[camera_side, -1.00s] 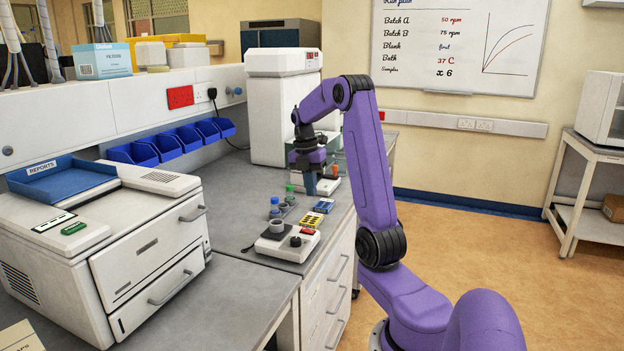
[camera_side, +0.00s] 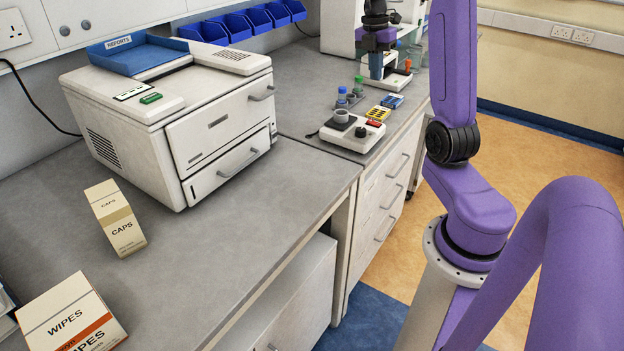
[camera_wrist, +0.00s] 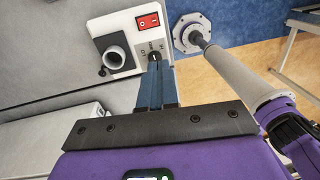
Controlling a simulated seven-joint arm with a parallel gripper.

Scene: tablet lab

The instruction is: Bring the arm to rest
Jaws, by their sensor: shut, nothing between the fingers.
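My gripper (camera_side: 376,66) hangs fingers-down over the far part of the grey bench, at the top of the side view. Its two blue-grey fingers are together and hold nothing. The wrist view shows the shut fingers (camera_wrist: 157,75) pointing toward a small white device (camera_wrist: 122,45) with a red switch, a dark knob and a round cup. In the side view this white device (camera_side: 352,136) stands nearer the camera than my gripper, which is apart from it. The top of my arm is cut off in the side view.
A large white machine (camera_side: 190,120) with a blue tray (camera_side: 137,52) is at left. Boxes of caps (camera_side: 116,218) and wipes (camera_side: 72,318) stand on the clear near bench.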

